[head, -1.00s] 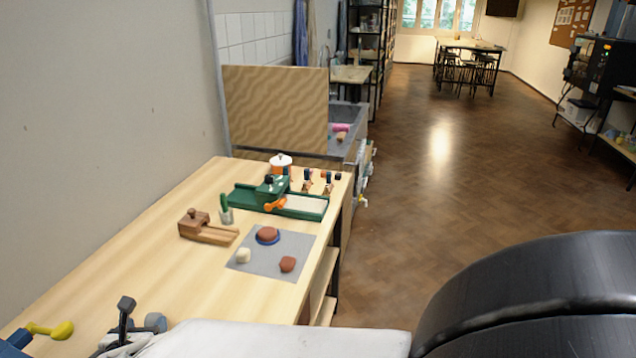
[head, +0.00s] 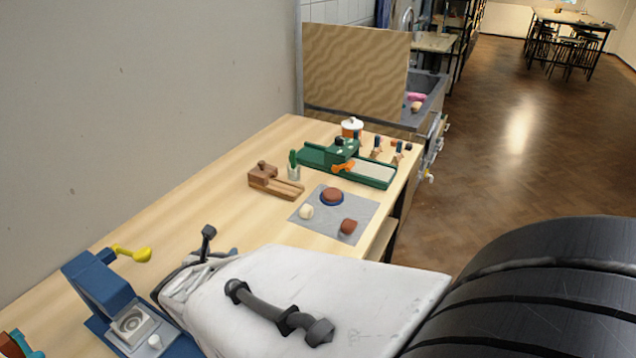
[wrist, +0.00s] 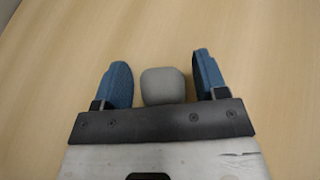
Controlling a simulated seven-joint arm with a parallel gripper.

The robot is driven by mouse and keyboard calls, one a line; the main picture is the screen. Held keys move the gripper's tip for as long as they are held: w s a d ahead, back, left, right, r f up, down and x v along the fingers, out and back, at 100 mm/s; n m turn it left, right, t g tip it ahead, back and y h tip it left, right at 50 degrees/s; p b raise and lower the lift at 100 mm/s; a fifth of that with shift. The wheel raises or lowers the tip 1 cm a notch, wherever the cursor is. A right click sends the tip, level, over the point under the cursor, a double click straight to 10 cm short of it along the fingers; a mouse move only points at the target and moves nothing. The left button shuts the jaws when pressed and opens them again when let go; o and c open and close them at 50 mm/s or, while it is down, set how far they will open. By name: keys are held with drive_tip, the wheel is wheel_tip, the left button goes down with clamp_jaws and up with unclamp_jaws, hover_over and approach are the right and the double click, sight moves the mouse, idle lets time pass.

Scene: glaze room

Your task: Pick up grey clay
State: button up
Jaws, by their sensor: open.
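The grey clay (wrist: 163,86) is a small rounded block on the pale wooden table in the wrist view. My gripper (wrist: 163,76) is open, with one blue finger on each side of the clay. Narrow gaps show between the clay and both fingers, so neither appears to touch it. In the head view my white arm link covers most of the gripper area, and I cannot make out the clay there.
A blue device (head: 95,285) and a yellow-ended tool (head: 136,253) are at the near left.

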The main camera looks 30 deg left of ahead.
drive_tip(key=c, duration=1.1)
drive_tip(key=shift+r, duration=0.15)
drive_tip(key=shift+r, duration=0.5)
drive_tip(key=shift+s+d+r, duration=0.1)
drive_tip(key=shift+d+r, duration=0.1)
drive_tip(key=shift+r, duration=0.4)
drive_tip(key=shift+s+d+r, duration=0.1)
drive_tip(key=shift+d+r, duration=0.05)
drive_tip(key=shift+r, duration=0.4)
drive_tip(key=s+d, duration=0.2)
drive_tip(key=d, duration=0.2)
drive_tip(key=s+d+r, duration=0.1)
drive_tip(key=s+d, duration=0.1)
drive_tip(key=d, duration=0.3)
drive_tip(key=s+d, duration=0.2)
drive_tip(key=d, duration=0.2)
drive_tip(key=shift+s+d+r, duration=0.2)
drive_tip(key=shift+s+d, duration=0.1)
drive_tip(key=shift+s, duration=0.1)
